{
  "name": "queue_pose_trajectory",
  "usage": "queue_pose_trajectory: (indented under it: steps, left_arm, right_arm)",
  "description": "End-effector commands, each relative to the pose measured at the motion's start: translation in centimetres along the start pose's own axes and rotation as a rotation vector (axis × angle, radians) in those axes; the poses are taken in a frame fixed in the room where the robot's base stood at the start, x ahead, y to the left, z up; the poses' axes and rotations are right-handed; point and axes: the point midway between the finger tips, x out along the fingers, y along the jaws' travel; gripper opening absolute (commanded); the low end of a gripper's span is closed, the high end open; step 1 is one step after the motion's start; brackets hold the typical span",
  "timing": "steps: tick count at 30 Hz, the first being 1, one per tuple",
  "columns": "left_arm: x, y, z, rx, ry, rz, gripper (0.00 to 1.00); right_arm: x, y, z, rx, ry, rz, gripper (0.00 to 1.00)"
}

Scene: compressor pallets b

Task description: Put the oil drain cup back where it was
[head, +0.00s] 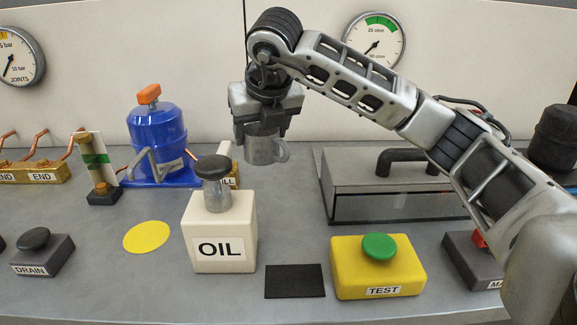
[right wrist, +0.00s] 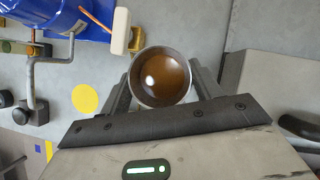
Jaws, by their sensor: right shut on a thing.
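The oil drain cup (head: 262,151) is a small grey metal cup with a handle on its right side. My right gripper (head: 264,135) is shut on it and holds it upright, above the bench and behind the OIL block. In the right wrist view the cup (right wrist: 161,77) sits between the fingers of the gripper (right wrist: 160,90), with brown oil inside. A flat yellow disc (head: 147,236) lies on the bench, left of the OIL block, and a flat black mat (head: 294,281) lies right of it. My left gripper is not in view.
The white OIL block (head: 222,245) with a dark knob stands below the cup. A blue compressor (head: 155,140) with a bent grey pipe is at left. A grey lidded box (head: 390,180) is at right. The yellow TEST button (head: 378,268) stands in front.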

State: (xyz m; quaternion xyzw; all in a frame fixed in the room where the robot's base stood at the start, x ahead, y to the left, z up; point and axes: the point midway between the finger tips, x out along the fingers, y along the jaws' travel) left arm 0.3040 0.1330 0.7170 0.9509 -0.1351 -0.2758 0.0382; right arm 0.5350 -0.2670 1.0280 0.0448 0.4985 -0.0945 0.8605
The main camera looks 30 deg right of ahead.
Motion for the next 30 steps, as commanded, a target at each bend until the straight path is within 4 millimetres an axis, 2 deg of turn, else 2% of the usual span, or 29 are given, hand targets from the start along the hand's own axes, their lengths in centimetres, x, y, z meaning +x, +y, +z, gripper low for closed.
queue_pose_trajectory:
  steps: [1, 3, 6, 11, 19, 24, 30]
  left_arm:
    - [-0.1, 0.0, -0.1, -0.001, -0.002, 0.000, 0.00]
    - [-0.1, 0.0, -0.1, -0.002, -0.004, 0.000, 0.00]
    - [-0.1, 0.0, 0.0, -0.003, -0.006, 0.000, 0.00]
    - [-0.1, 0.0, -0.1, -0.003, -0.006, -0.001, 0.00]
    - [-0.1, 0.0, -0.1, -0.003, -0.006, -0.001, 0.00]
    - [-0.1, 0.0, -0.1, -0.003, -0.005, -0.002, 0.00]
    - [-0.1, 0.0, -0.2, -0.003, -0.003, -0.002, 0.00]
  right_arm:
    - [0.8, -1.4, 0.2, 0.006, 0.003, -0.005, 0.20]
    - [1.9, -2.9, 0.5, 0.005, 0.004, -0.005, 0.20]
    - [4.1, -4.3, 0.0, 0.001, 0.006, -0.004, 0.20]
    - [6.4, -5.9, -0.3, -0.001, 0.002, -0.003, 0.20]
    - [8.6, -7.3, -0.8, -0.001, 0.002, -0.003, 0.20]
    - [10.6, -7.0, -2.0, -0.002, 0.002, -0.001, 0.20]
    - [10.9, -7.0, -2.1, -0.002, -0.001, 0.000, 0.20]
